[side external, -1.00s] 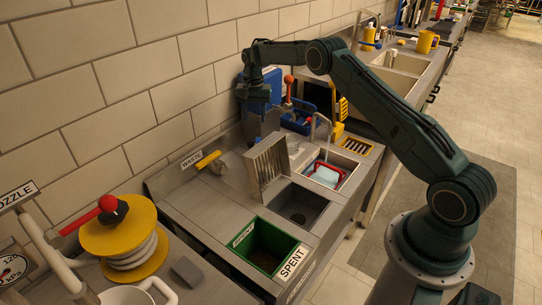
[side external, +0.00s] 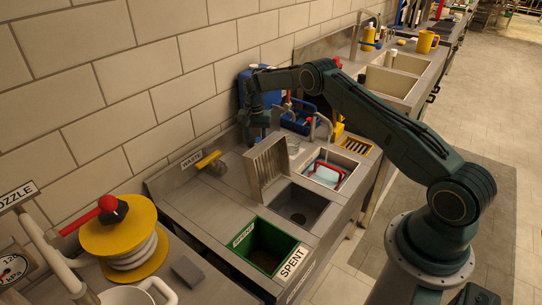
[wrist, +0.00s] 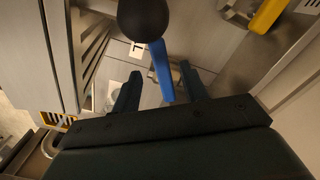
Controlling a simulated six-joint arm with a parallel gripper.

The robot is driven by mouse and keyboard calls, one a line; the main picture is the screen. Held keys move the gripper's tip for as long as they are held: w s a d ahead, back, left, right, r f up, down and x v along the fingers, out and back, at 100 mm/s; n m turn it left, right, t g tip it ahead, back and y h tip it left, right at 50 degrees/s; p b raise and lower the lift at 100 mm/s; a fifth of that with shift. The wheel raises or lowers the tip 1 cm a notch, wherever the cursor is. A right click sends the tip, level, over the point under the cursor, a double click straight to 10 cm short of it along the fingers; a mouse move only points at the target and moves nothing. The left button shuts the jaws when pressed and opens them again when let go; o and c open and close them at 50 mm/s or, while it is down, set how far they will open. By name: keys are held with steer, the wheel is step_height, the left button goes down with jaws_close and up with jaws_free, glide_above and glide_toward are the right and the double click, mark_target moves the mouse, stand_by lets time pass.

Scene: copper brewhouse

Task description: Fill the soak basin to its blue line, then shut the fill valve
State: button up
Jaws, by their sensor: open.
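My gripper (side external: 258,134) points down near the back wall, behind the raised slatted metal panel. In the wrist view my gripper (wrist: 160,74) is open, with a blue lever (wrist: 161,82) showing between its fingers; a black ball knob (wrist: 143,18) is at the lever's end. I see no finger closed on the lever. It may be the fill valve's handle; no label reads clearly. A curved spout (side external: 321,118) stands by a basin (side external: 347,162) holding a red-framed pale blue item. I cannot make out a blue line or the water level.
The slatted panel (side external: 267,170) stands close beside my gripper. An empty-looking dark sink (side external: 299,204) and a green SPENT bin (side external: 247,235) lie in front. A yellow handle (side external: 208,159) sits by the WASTE label. A blue container (side external: 243,90) stands behind, near the wall.

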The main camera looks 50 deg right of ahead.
steer(key=shift+f, duration=2.05)
steer(key=shift+c, duration=0.4)
jaws_close()
